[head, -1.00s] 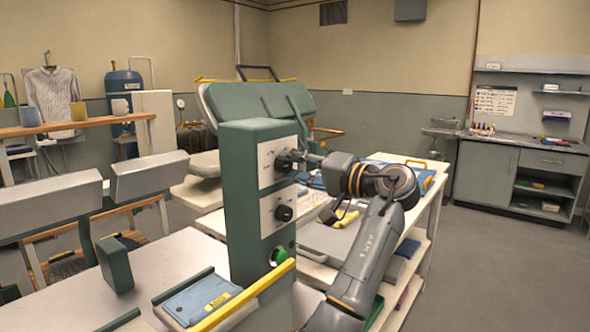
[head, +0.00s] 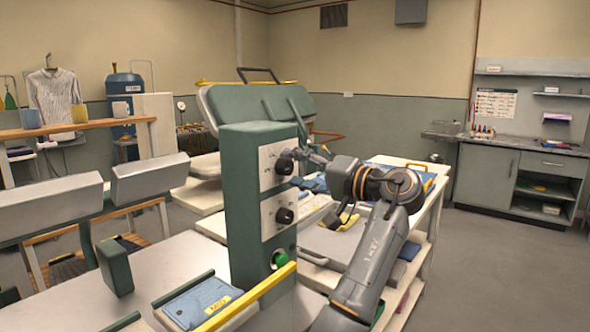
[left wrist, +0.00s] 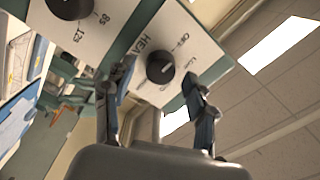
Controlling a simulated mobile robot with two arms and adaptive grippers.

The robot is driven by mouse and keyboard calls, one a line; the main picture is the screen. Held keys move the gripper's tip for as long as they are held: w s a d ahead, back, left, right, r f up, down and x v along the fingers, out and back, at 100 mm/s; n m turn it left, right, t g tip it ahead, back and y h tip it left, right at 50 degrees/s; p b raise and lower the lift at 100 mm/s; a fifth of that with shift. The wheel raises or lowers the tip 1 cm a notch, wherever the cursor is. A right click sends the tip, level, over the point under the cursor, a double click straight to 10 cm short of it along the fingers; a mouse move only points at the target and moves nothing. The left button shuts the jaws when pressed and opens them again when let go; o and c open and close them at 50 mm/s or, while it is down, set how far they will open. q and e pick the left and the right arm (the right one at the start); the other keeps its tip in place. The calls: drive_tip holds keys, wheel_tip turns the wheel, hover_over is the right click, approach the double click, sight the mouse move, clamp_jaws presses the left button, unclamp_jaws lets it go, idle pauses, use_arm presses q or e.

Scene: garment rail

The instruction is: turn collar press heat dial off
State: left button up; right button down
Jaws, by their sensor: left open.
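The collar press control box (head: 245,200) is a green upright housing with two white panels, each with a black dial. The upper one is the heat dial (head: 284,166), and the lower dial (head: 284,215) sits below it. My left gripper (head: 304,156) is at the upper dial, its fingers pointing at the panel. In the left wrist view, the heat dial (left wrist: 160,67) shows between the open fingers (left wrist: 158,78), beside printed "HEA" lettering. Its small white mark shows, but I cannot tell its exact setting. The other dial (left wrist: 70,6) is at the top left there. My right gripper is not in view.
A green button (head: 279,258) is low on the box, near a yellow bar (head: 248,296). A white table (head: 425,215) with grey and blue items stands behind my arm. Open floor lies to the right.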

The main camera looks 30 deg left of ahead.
use_arm(q)
drive_tip(key=d, duration=1.1)
drive_tip(key=shift+s+d, duration=0.15)
drive_tip(key=shift+s, duration=0.3)
